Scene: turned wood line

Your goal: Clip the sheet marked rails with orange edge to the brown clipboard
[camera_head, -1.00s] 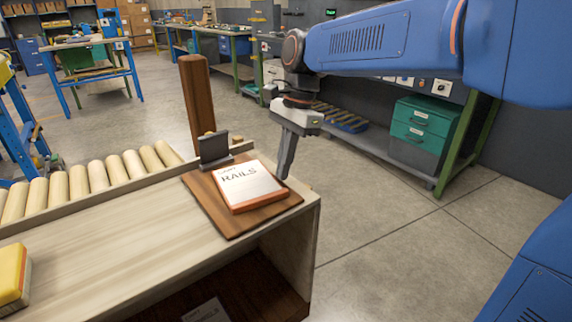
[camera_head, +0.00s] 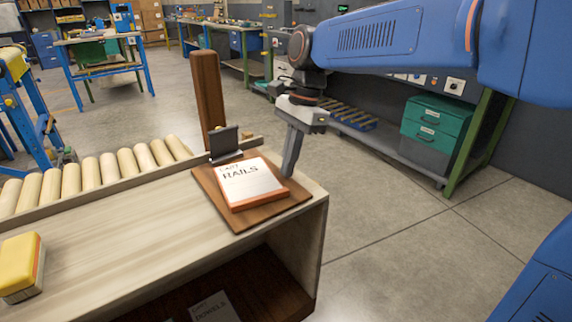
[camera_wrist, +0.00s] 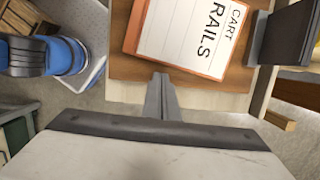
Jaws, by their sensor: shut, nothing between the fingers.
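The white sheet marked CART RAILS (camera_head: 250,183), with an orange edge, lies flat on the brown clipboard (camera_head: 282,208) at the bench's right end. It looks like a thick pad. The clipboard's dark grey clip (camera_head: 224,142) stands upright at its far end, just beyond the sheet's far edge; I cannot tell whether that edge is under it. My gripper (camera_head: 288,172) is shut and empty, pointing down close to the sheet's right side; contact is unclear. The wrist view shows the fingers (camera_wrist: 161,92) beside the sheet (camera_wrist: 185,35), with the clip (camera_wrist: 283,38) at right.
A brown wooden post (camera_head: 209,95) stands behind the clip. A row of rollers (camera_head: 105,170) runs along the bench's far side. A yellow block (camera_head: 20,265) sits at the left. Below is a sheet marked DOWELS (camera_head: 214,307). The bench top (camera_head: 120,235) is otherwise clear.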

